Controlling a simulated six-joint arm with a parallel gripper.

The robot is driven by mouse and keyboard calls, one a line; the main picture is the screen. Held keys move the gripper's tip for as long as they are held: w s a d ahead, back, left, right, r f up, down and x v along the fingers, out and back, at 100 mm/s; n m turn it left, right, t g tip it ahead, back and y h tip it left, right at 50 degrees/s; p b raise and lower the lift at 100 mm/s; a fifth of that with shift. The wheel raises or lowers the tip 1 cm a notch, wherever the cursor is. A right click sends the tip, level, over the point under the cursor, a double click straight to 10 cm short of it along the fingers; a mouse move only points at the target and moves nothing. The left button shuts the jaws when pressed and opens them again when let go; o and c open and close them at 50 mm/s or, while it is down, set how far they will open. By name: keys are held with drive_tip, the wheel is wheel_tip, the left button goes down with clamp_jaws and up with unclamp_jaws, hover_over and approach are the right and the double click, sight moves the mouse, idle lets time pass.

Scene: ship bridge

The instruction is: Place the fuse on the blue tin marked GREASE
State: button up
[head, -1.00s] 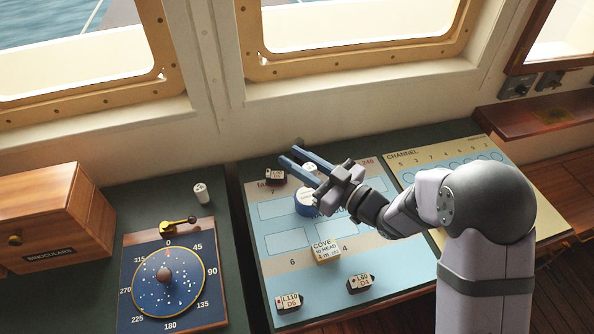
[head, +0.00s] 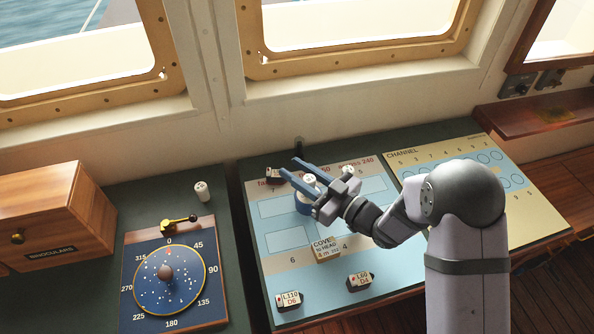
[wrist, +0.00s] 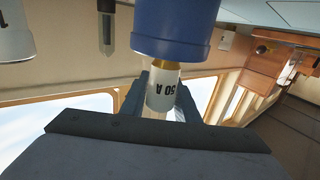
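The fuse (head: 309,179) is a white cylinder with brass ends. In the wrist view the fuse (wrist: 160,97), marked 50 A, stands between my fingers with a brass end at the tin's rim. The blue tin (head: 302,207) stands on the light-blue chart panel, directly under the fuse. It also shows in the wrist view (wrist: 175,28), which appears upside down; its GREASE lettering is not readable. My gripper (head: 291,167) is shut on the fuse, its fingers along both sides above the tin. I cannot tell whether the fuse touches the tin top.
A cream block marked COVE (head: 326,251) lies in front of the tin. Small labelled blocks lie near the panel's front (head: 289,301) and at its back left (head: 273,174). A small white piece (head: 348,170) is right of the tin. Another white cylinder (head: 202,191) stands left.

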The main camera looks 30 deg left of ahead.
drive_tip(key=shift+o, duration=1.1)
drive_tip(key=shift+d+r, duration=0.1)
drive_tip(key=shift+r, duration=0.1)
drive_tip(key=s+d+b, duration=0.2)
drive_tip(key=d+b, duration=0.1)
drive_tip(key=d, duration=0.8)
drive_tip(key=shift+s+d+b, duration=0.2)
drive_tip(key=shift+d+b, duration=0.1)
drive_tip(key=shift+b, duration=0.1)
drive_tip(key=shift+w, duration=0.1)
